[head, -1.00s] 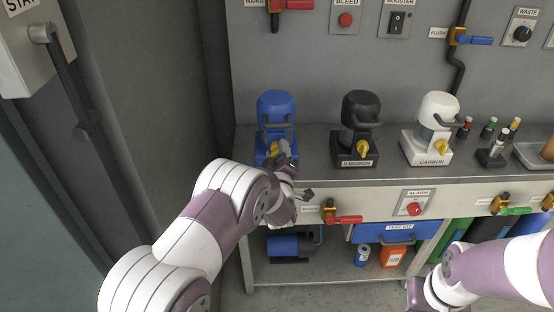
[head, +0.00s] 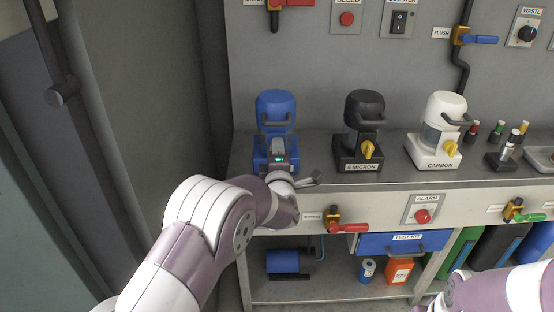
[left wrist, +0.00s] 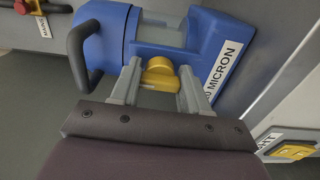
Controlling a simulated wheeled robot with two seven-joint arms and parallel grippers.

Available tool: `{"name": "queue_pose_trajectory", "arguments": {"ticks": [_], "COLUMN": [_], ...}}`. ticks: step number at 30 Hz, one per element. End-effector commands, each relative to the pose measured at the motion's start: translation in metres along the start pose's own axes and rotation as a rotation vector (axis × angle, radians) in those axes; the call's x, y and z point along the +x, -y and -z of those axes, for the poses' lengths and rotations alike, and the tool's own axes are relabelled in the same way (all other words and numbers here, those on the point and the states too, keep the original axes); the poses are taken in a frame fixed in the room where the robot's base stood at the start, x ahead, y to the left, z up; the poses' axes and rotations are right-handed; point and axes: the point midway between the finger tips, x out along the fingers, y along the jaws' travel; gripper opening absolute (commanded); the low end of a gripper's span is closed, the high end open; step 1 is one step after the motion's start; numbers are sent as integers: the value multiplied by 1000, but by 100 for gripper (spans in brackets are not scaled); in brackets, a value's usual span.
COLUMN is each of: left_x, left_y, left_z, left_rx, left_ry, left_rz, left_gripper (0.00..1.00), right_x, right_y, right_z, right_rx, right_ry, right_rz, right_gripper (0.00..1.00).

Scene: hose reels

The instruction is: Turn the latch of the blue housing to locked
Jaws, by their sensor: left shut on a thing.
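The blue housing (head: 275,105) stands at the left end of the grey bench, with a black curved handle on its front. In the left wrist view, the blue housing (left wrist: 205,38) lies turned sideways, and its label is partly hidden. Its yellow latch (left wrist: 160,74) sits between the two grey fingers of my left gripper (left wrist: 159,80), which is shut on it. In the head view my left gripper (head: 280,158) covers the latch, so the fingertips are hidden there. My right arm shows at the lower right; its gripper is out of view.
A black housing (head: 365,120) and a white housing (head: 441,115), each with a yellow latch, stand to the right. Below the bench edge are a red-handled valve (head: 347,228) and a red alarm button (head: 422,216). Small bottles stand at the right.

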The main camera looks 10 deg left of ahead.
Motion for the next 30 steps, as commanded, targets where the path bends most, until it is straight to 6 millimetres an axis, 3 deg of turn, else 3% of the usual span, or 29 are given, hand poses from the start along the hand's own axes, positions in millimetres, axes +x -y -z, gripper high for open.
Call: {"name": "queue_pose_trajectory", "arguments": {"ticks": [1, 17, 18, 20, 30], "left_x": [-2, -2, -2, -2, -3], "left_y": [8, 6, 6, 6, 1], "left_z": [-2, -2, -2, -2, -1], "left_rx": [-4, -29, -29, -29, -31], "left_ry": [6, 6, 6, 6, 2], "left_rz": [13, 14, 14, 13, 4], "left_gripper": [15, 15, 48, 68, 71], "right_x": [3, 5, 5, 5, 4], "right_y": [0, 0, 0, 0, 0], "right_z": [0, 0, 0, 0, 0], "right_rx": [0, 0, 0, 0, 0], "right_ry": [0, 0, 0, 0, 0], "right_rz": [0, 0, 0, 0, 0], "right_gripper": [0, 0, 0, 0, 0]}}
